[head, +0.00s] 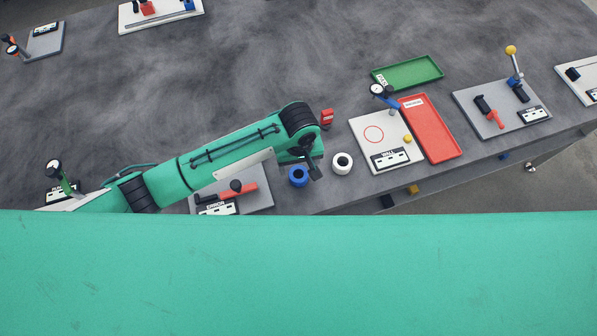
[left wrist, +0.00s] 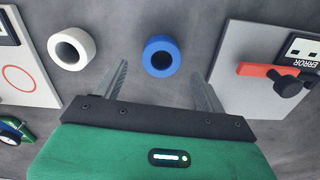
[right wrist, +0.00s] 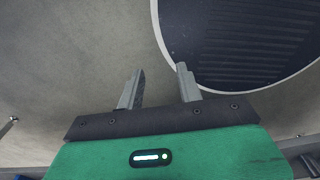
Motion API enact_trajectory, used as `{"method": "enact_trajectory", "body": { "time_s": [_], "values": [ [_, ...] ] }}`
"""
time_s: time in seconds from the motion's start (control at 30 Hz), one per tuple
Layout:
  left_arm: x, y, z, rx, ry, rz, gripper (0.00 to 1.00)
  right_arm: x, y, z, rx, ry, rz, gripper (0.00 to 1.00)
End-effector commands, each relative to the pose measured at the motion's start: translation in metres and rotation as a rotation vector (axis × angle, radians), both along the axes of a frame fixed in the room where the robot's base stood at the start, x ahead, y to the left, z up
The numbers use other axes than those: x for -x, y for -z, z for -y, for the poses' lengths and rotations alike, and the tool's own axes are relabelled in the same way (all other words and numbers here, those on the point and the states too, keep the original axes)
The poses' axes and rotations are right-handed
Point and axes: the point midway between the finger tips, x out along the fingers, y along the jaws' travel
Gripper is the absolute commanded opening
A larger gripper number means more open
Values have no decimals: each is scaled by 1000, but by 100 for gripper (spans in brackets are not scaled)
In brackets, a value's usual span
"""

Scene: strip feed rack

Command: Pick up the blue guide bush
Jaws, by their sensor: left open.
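The blue guide bush (head: 298,176) is a short blue ring with a dark hole, on the grey table near its front edge. In the left wrist view the blue guide bush (left wrist: 161,56) lies ahead of the jaws, between the lines of the two fingers, and nothing touches it. My left gripper (left wrist: 165,85) is open and empty; in the head view it (head: 313,172) hangs just right of the bush, partly hidden by its own arm. My right gripper (right wrist: 160,85) shows only in its wrist view, with its fingers apart and empty, away from the table objects.
A white ring (head: 342,163) stands right of the blue one. A grey plate (head: 262,193) with a red-handled clamp is to the left. A white plate (head: 365,130) with a dial gauge, a red tray (head: 430,130) and a green tray (head: 408,73) are to the right. A red block (head: 327,118) is behind.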

Motion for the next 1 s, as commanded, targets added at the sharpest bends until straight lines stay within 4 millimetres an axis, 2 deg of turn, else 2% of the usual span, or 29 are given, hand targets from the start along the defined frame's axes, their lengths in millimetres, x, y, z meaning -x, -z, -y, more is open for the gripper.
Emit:
{"method": "enact_trajectory", "body": {
  "time_s": [0.1,0.23,0.37,0.5,0.63,0.77,1.0],
  "values": [
    [1,5,0,-1,0,-1,73,-28,-5,-2,-4,0,36,36],
    [1,19,-2,-3,0,-3,73,-42,-19,-3,-6,0,55,36],
    [1,38,-2,-2,0,-2,73,-38,-25,-3,-5,0,49,36],
    [1,51,-1,0,1,-1,73,-24,-27,-2,-4,0,33,36],
    [1,55,-1,1,2,0,73,-15,-27,-2,-3,0,21,36],
    [1,55,-1,1,2,0,73,-15,-26,-1,-3,0,21,36],
    [1,55,-2,1,1,0,28,-23,-27,0,-1,0,29,36]
  ]
}}
